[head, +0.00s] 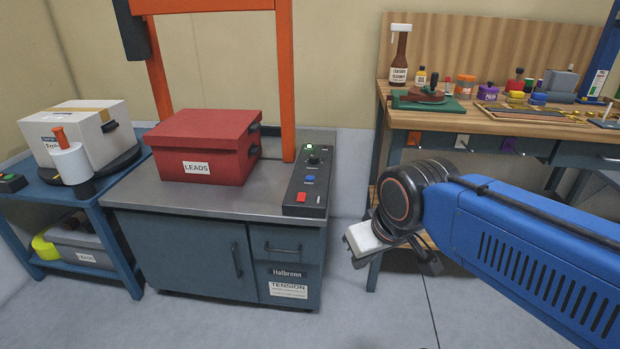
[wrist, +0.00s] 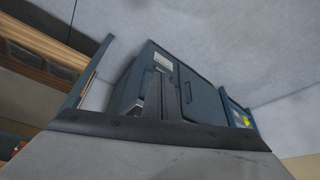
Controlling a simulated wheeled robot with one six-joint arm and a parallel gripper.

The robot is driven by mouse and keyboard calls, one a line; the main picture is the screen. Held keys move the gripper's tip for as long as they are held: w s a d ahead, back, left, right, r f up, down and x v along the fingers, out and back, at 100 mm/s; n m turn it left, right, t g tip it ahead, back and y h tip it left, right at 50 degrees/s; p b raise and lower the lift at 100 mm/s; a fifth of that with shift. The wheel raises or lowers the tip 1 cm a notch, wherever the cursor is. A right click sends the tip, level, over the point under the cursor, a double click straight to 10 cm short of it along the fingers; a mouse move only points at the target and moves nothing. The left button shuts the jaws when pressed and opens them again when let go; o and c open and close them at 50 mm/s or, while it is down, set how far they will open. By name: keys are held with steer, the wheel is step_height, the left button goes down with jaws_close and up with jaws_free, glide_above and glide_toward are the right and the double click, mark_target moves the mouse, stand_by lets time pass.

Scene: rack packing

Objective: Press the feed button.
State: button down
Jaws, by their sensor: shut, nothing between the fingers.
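A dark control panel (head: 309,184) lies along the right side of the grey bench top of the strapping machine. It carries a green light (head: 309,147), a black knob (head: 313,159), a blue button (head: 310,178) and a red button (head: 301,197). The labels are too small to read, so I cannot tell which button is the feed button. My gripper (head: 431,266) is shut and empty. It hangs right of the machine and lower than the panel in the picture, apart from it. The wrist view shows the blue-grey cabinet (wrist: 205,100), tilted; no button shows there.
A red box (head: 204,147) labelled LEADS sits on the machine top (head: 150,195) beneath an orange arch (head: 285,80). A blue cart (head: 70,205) with a white carton (head: 85,135) stands left. A wooden workbench (head: 395,115) with bottles and jars stands right. Open floor lies in front.

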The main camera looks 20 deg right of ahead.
step_height(320, 180, up, 4)
steer(key=r+m+t+y, duration=0.1)
steer(key=m+t, duration=0.3)
steer(key=m, duration=0.4)
glide_above(312, 179)
steer(key=shift+w+f, duration=0.15)
steer(key=shift+f, duration=0.1)
steer(key=shift+f, duration=4.45)
